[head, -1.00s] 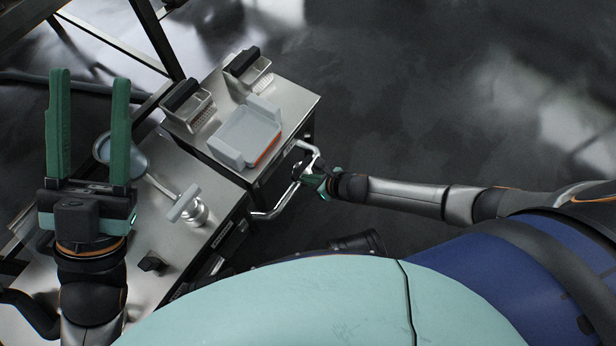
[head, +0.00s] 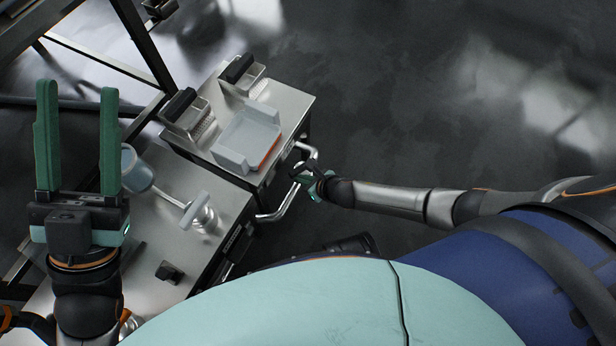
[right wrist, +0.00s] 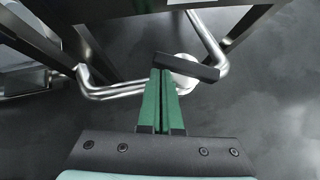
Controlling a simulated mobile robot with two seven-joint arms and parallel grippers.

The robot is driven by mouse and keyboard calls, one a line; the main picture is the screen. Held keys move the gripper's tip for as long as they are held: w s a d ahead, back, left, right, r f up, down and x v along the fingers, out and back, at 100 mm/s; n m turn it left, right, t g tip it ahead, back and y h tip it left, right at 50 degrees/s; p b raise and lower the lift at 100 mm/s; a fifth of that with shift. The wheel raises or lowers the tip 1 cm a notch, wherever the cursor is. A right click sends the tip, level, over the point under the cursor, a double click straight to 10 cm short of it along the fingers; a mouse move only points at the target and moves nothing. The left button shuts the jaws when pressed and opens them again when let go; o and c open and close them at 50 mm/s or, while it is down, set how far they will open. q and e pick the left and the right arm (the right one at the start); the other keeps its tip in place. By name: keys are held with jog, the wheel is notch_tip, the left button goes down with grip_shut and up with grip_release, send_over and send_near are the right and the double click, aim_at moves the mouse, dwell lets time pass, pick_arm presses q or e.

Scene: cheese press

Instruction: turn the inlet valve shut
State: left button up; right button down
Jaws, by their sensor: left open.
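In the right wrist view a black lever (right wrist: 188,67) sits on a round silver valve body (right wrist: 183,80) in a bent steel pipe (right wrist: 120,92). My right gripper (right wrist: 161,72) is shut, its two green fingers side by side with their tips right at the lever's left part. I cannot tell whether they touch it. In the head view my right gripper (head: 306,180) is small beside the pipe (head: 272,216) on the cart's right side, and the lever is hard to make out. My left gripper (head: 78,140) is open and empty over the steel table, away from the pipe.
A light grey tray (head: 249,135) and two perforated molds with black tops (head: 183,107) (head: 239,69) stand on the steel cart. A blue-grey cup (head: 136,168), a grey T-shaped handle (head: 195,210) and a small black knob (head: 169,271) are nearer. The dark floor at right is clear.

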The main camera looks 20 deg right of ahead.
aim_at(289, 173)
jog(key=shift+w+a+r+m+t+h, duration=0.1)
jog(key=shift+w+a+m+t+h, duration=0.15)
jog(key=shift+a+m+h, duration=0.45)
jog(key=shift+w+a+p, duration=0.5)
jog(key=shift+w+p, duration=0.1)
jog(key=shift+w, duration=0.15)
jog(key=shift+w+a, duration=0.25)
jog(key=shift+w, duration=0.65)
jog(key=shift+s, duration=0.1)
dwell(0.5)
